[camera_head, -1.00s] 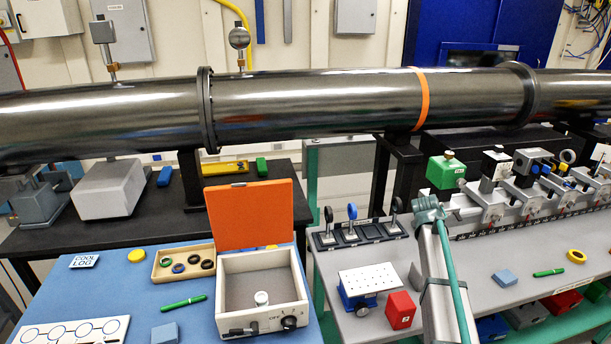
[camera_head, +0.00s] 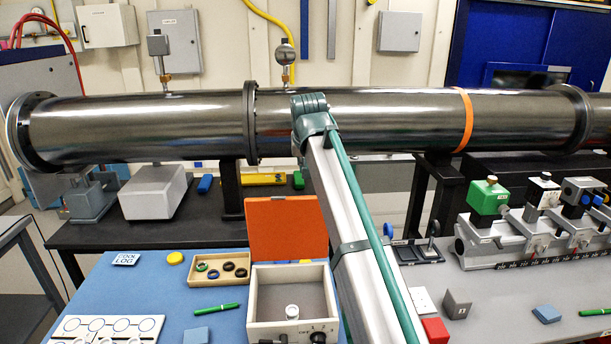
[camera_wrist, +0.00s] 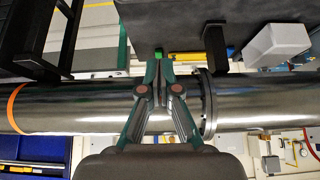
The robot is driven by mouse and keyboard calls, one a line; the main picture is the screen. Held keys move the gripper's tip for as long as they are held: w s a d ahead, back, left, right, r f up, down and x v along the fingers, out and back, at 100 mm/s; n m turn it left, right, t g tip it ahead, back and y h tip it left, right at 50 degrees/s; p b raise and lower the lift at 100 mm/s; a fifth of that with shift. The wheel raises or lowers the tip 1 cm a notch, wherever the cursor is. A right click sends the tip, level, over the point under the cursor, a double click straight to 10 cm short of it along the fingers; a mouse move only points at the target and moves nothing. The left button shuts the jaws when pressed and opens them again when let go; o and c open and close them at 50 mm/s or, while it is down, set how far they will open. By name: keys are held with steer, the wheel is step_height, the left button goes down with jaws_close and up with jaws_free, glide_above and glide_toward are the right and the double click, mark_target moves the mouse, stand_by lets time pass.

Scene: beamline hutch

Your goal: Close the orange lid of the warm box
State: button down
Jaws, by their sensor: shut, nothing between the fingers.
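The orange lid (camera_head: 286,228) stands upright, open, at the back edge of the warm box (camera_head: 262,325). The lid and box do not show in the wrist view.
The large dark beam pipe (camera_head: 380,115) runs across behind the box. A tray of rings (camera_head: 215,280) stands left of the box. A green pen (camera_head: 217,308) lies on the mat. A red block (camera_head: 436,331) and a grey block (camera_head: 456,304) stand to the right.

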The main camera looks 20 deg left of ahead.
steer(key=p+x, duration=0.3)
steer(key=x, duration=0.6)
steer(key=s, duration=0.1)
steer(key=s+d+p, duration=0.1)
steer(key=s+f, duration=0.1)
steer(key=shift+s+d, duration=0.2)
steer(key=shift+d, duration=0.1)
